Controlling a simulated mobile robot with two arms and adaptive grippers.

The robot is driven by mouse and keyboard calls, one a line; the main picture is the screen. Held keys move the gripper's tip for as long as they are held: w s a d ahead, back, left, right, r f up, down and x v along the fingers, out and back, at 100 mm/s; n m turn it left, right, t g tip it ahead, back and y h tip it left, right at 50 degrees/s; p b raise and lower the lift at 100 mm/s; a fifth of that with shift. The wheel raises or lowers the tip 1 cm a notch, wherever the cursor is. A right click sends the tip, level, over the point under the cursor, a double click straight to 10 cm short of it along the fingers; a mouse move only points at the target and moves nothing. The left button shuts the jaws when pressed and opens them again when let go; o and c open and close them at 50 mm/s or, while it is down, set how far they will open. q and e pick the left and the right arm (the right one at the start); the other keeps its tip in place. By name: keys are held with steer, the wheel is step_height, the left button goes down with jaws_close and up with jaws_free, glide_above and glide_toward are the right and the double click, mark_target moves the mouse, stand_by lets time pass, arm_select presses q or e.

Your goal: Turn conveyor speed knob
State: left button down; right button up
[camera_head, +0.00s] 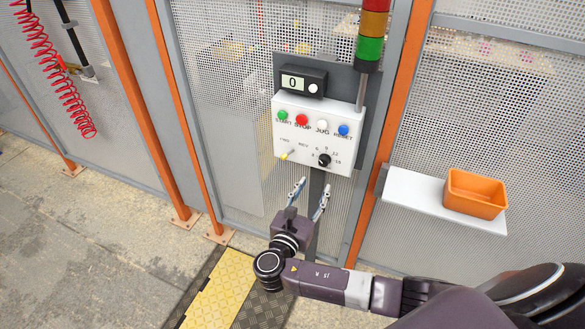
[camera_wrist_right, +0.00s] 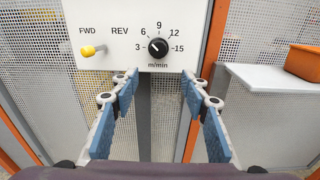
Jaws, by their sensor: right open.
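The black conveyor speed knob (camera_head: 324,160) sits at the lower right of the white control panel (camera_head: 290,152). In the right wrist view the knob (camera_wrist_right: 158,47) has a scale from 3 to 15 m/min around it. Its white mark seems to point up and left, near the 6. My right gripper (camera_head: 312,187) is open and empty, just below the panel in the head view. In the wrist view its blue-padded fingertips (camera_wrist_right: 160,80) are spread below the knob, apart from it. My left gripper is not in view.
A FWD/REV lever (camera_wrist_right: 91,50) with a yellow tip sits left of the knob. Start, stop, jog and reset buttons (camera_head: 322,126) lie above. The display (camera_head: 293,83) reads 0. A shelf (camera_head: 410,192) with an orange bin (camera_head: 474,196) stands to the right. Mesh fencing is behind.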

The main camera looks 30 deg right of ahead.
mark_target(323, 164)
steer(key=w+d, duration=0.1)
steer(key=w+d+r+p, duration=0.1)
steer(key=d, duration=0.1)
steer(key=w+d+r, duration=0.1)
steer(key=w, duration=0.1)
steer(key=shift+w+d+p, duration=0.1)
steer(key=shift+d+p, duration=0.05)
steer(key=shift+p, duration=0.15)
steer(key=shift+w+d, duration=0.4)
steer(key=shift+d, duration=0.05)
steer(key=shift+w+d+f, duration=0.2)
jaws_close()
